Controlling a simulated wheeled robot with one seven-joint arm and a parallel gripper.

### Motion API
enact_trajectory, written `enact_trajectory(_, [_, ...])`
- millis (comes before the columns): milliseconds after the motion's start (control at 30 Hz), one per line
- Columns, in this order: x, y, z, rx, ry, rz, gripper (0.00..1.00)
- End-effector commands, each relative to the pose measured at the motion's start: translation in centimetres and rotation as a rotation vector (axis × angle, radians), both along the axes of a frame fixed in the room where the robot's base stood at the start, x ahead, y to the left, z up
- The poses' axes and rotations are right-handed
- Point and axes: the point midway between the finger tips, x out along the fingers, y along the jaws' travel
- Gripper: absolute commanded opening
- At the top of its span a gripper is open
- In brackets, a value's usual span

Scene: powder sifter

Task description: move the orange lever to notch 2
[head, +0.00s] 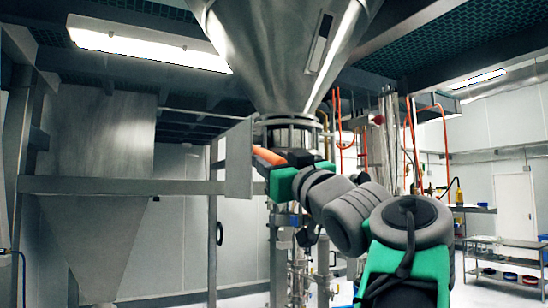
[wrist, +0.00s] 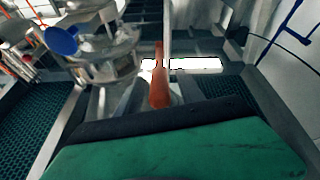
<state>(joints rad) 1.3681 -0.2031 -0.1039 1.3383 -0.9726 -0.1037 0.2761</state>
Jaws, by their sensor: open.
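The orange lever (head: 268,155) sits just below the steel hopper, beside a grey upright plate (head: 239,160). In the wrist view the lever (wrist: 160,82) points away from my gripper, and its near end is close to the dark edge of the gripper body. My gripper (head: 272,163) is at the lever in the head view, with the lever's near end partly hidden by it. The jaws are open, and the lever appears to lie between them without being clamped. I cannot make out the notches or their numbers in either view.
The large steel hopper (head: 285,50) hangs directly above my gripper. Pipes and valves (head: 300,262) stand below it. A steel beam (head: 120,186) crosses at the left. A shelf cart (head: 505,262) stands at the far right. A blue round part (wrist: 62,40) shows in the wrist view.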

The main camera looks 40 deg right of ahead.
Motion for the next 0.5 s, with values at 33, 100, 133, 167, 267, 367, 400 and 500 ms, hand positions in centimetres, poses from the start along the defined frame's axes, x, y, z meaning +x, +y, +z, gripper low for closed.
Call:
enact_trajectory(33, [0.0,-0.03,-0.05,0.0,0.0,-0.001,0.45])
enact_trajectory(100, [-0.02,-0.04,-0.06,0.0,0.0,-0.001,0.45])
enact_trajectory(133, [-0.02,-0.04,-0.06,0.0,0.0,-0.001,0.45])
enact_trajectory(167, [-0.03,-0.04,-0.06,0.0,0.0,-0.001,0.43])
enact_trajectory(267, [-0.03,-0.04,-0.06,0.0,0.0,-0.001,0.35])
enact_trajectory(367, [-0.04,-0.04,-0.07,0.0,0.0,-0.001,0.27])
enact_trajectory(400, [-0.04,-0.04,-0.07,0.0,0.0,-0.001,0.24])
enact_trajectory(500, [-0.04,-0.04,-0.07,0.0,0.0,-0.001,0.16])
